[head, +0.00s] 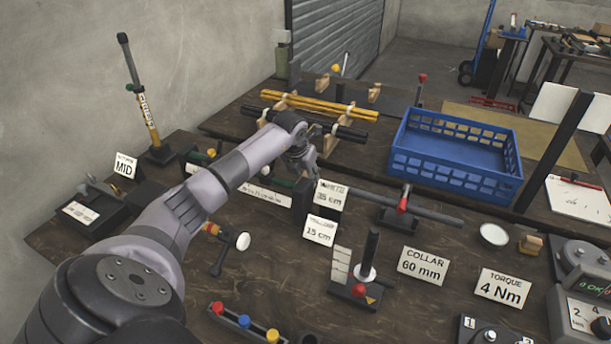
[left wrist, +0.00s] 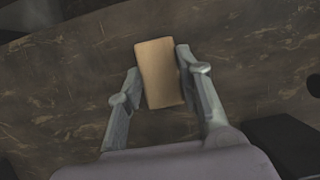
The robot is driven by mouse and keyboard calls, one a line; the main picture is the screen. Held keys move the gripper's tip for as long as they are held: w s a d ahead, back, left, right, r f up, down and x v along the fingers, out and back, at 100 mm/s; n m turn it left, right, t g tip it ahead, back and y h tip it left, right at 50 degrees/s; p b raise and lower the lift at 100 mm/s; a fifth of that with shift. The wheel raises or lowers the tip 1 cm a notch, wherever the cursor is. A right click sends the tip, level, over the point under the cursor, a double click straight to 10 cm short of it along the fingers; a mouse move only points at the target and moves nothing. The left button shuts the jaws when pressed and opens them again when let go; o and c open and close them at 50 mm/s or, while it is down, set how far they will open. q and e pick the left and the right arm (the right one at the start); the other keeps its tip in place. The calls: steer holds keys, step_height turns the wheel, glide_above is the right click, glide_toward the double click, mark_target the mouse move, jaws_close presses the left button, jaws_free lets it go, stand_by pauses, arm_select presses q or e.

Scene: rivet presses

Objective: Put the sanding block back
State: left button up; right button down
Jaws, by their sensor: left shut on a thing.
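The sanding block (left wrist: 158,73), a plain tan block, sits between the two fingers of my left gripper (left wrist: 157,88) in the left wrist view, with dark wood beyond it. The fingers are shut on its sides. In the head view my left gripper (head: 303,160) is over the middle of the dark workbench (head: 300,265), behind the small white label cards. The held block cannot be made out there. My right gripper is not in view.
A blue crate (head: 455,155) stands behind right. Yellow rods (head: 318,104) and black rods lie on wooden supports behind the gripper. A black post stand (head: 368,265) and label cards are in front. A small tan block (head: 530,243) lies beside a white disc (head: 494,235).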

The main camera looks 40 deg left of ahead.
arm_select(q)
steer(key=shift+f, duration=0.15)
steer(key=o, duration=1)
steer(key=shift+o, duration=0.2)
steer(key=shift+s+r, duration=0.1)
steer(key=shift+r, duration=0.4)
steer(key=v, duration=1.1)
steer(key=shift+r+b, duration=0.2)
steer(key=shift+b, duration=0.2)
steer(key=shift+s, duration=0.15)
